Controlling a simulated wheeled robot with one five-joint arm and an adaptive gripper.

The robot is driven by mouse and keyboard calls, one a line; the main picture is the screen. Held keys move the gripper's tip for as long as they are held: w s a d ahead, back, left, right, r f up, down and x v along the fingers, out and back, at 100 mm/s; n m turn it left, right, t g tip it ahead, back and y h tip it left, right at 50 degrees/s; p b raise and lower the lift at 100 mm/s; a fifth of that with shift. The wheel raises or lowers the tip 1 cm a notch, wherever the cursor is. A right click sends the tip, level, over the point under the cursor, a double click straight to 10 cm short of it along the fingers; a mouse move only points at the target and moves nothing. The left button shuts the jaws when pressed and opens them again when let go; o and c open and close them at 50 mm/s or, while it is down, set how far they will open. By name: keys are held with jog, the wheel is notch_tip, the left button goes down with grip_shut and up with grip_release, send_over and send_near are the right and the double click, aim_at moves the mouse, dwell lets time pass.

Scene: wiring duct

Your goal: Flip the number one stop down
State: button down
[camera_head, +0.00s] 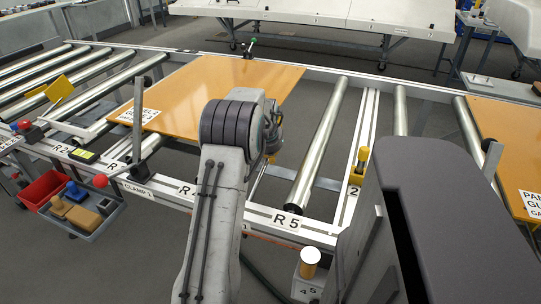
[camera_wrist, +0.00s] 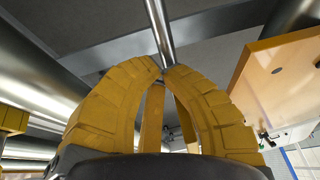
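My gripper (camera_head: 271,150) is at the near end of the orange panel (camera_head: 215,85), mostly hidden behind my arm in the head view. In the wrist view its two yellow fingers (camera_wrist: 164,72) curve together and meet at the tips, with nothing clearly held. A narrow metal bar (camera_wrist: 160,32) runs up from just beyond the tips; I cannot tell whether they touch it. The number one stop is not clearly visible; a "1" mark (camera_head: 245,227) shows on the front rail beside my arm.
Steel rollers (camera_head: 318,145) and the front rail (camera_head: 310,227) of the conveyor lie around my arm. Another orange panel (camera_head: 507,145) lies at right. In the wrist view, a panel edge (camera_wrist: 285,75) is right of the fingers.

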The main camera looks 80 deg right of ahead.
jog(key=a+b+x, duration=0.1)
jog(key=b+x, duration=0.2)
jog(key=x, duration=0.4)
jog(key=shift+s+f, duration=0.2)
jog(key=shift+f, duration=0.5)
jog(key=shift+a+f, duration=0.1)
jog(key=v, duration=1.2)
jog(key=shift+r, duration=0.3)
